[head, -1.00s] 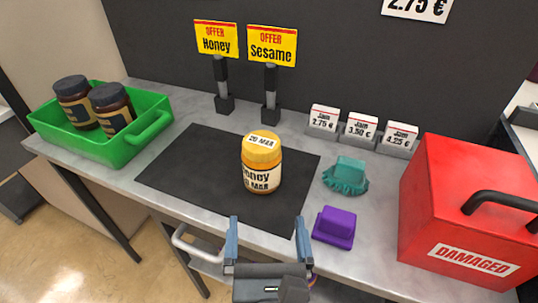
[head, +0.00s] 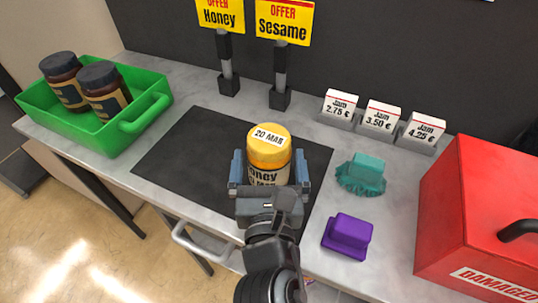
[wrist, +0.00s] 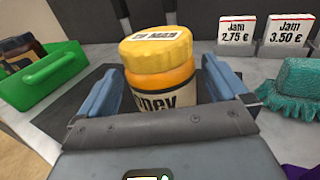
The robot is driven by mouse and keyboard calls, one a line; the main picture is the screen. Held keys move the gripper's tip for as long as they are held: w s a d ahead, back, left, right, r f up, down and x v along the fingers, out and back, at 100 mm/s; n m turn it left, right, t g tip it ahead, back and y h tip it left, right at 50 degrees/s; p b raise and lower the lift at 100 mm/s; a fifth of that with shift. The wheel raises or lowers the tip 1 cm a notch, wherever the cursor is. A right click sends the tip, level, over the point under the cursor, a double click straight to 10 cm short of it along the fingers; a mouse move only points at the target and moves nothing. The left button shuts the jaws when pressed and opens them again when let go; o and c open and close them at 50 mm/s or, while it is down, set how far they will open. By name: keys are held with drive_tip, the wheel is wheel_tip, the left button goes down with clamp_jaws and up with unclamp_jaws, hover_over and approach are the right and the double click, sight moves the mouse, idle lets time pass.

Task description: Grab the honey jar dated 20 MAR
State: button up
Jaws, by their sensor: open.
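The honey jar (head: 268,150) has a yellow lid labelled 20 MAR and a label reading Honey. It stands upright on the black mat (head: 190,150). My gripper (head: 270,173) is open, with one finger on each side of the jar. In the wrist view the jar (wrist: 158,72) sits between the blue fingers of my gripper (wrist: 160,85), with a small gap visible at the right finger. The lower part of the jar is hidden behind my gripper.
A green basket (head: 143,122) with two dark jars (head: 103,88) stands at the left. A teal brush (head: 361,175), a purple block (head: 347,236) and a red DAMAGED box (head: 490,215) are at the right. Jam price tags (head: 380,117) and offer signs (head: 284,20) stand behind.

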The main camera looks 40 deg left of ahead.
drive_tip(key=shift+x, duration=1.5)
drive_tip(key=shift+c, duration=0.2)
drive_tip(key=c, duration=1)
drive_tip(key=shift+r, duration=0.15)
drive_tip(key=shift+c, duration=0.6)
